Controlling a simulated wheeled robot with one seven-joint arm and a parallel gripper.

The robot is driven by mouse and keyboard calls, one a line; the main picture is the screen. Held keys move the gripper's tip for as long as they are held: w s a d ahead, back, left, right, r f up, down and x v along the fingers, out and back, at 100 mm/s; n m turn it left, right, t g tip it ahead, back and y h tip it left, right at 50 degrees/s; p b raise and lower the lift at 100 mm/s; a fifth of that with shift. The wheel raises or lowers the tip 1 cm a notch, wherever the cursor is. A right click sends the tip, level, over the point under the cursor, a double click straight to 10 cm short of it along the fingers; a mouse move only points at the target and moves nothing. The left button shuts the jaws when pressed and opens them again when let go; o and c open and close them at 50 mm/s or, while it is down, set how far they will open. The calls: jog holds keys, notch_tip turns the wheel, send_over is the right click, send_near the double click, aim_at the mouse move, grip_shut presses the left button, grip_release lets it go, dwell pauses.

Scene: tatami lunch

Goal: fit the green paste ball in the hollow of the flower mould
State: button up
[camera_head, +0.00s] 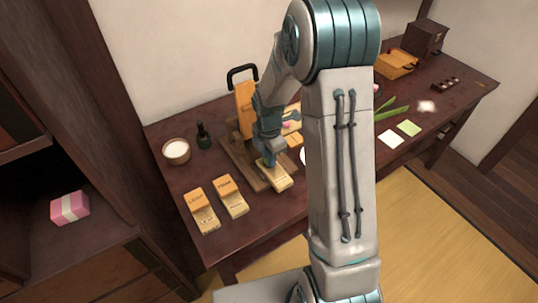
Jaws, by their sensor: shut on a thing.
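My gripper (270,158) points down, low over a pale wooden mould block (279,181) on a brown wooden board (238,153). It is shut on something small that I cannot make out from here. No green ball shows in this view; the fingers and arm hide that spot. Two more wooden mould blocks, each with an orange lettered part and a paler part, lie to the left: one at the far left (206,217) and one beside it (233,202). The lettering is too small to read surely, so I cannot tell which block is the flower mould.
An upright orange wooden piece with a black handle (246,103) stands behind my gripper. A cup (176,151) and a dark bottle (204,136) stand at the back left. Green leaves (391,110) and square sheets (391,139) lie right of my arm.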

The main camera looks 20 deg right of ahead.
jog(key=o, duration=1)
jog(key=shift+r+p, duration=2.65)
jog(key=shift+r, duration=0.8)
